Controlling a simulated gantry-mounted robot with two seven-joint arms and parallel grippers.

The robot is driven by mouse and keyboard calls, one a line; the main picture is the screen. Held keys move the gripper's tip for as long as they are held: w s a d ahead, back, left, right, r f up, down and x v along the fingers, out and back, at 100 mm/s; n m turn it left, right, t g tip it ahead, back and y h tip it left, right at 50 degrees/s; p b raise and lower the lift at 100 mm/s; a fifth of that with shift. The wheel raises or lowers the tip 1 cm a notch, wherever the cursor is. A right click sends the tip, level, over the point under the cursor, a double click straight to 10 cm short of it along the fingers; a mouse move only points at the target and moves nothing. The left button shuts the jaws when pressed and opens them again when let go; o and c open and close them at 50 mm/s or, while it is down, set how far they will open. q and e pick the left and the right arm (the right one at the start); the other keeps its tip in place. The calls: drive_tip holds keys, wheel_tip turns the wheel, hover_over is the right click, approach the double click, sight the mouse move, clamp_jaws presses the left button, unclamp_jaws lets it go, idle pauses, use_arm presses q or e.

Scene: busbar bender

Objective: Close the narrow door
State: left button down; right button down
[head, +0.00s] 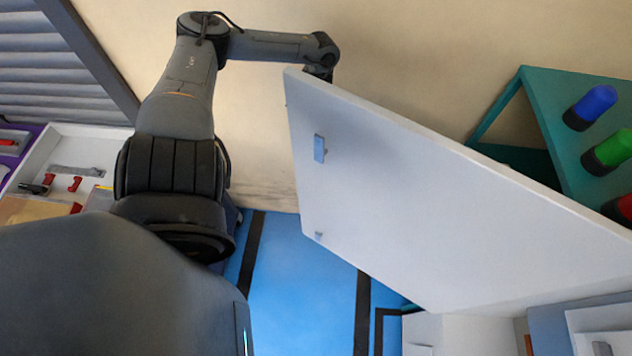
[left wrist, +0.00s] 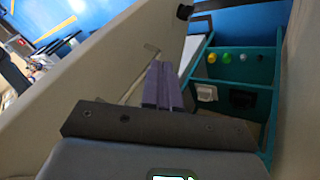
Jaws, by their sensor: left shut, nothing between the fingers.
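The narrow door looks like the white panel (head: 430,200) that stands swung out across the right half of the head view. Small blue-grey fittings show on its face near the left edge. My left arm reaches over from the left, and its wrist end is at the door's upper left corner. The left fingers are hidden behind the door there. In the left wrist view my left gripper (left wrist: 163,68) is shut and empty, beside a pale panel (left wrist: 110,65) that seems to be the door. I cannot tell whether they touch. My right gripper is not in view.
A teal frame (head: 560,110) with blue, green and red knobs stands behind the door at right. A teal cabinet (left wrist: 240,72) with coloured lamps shows in the left wrist view. A white tray (head: 60,160) holds small parts at left. Blue floor (head: 295,280) is open below.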

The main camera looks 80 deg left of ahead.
use_arm(q)
drive_tip(key=s+d+f+p, duration=0.1)
drive_tip(key=s+d+f, duration=0.1)
drive_tip(key=d+f, duration=0.4)
drive_tip(key=shift+s+d+f, duration=0.25)
drive_tip(key=shift+s+d, duration=0.1)
drive_tip(key=shift+d, duration=1.4)
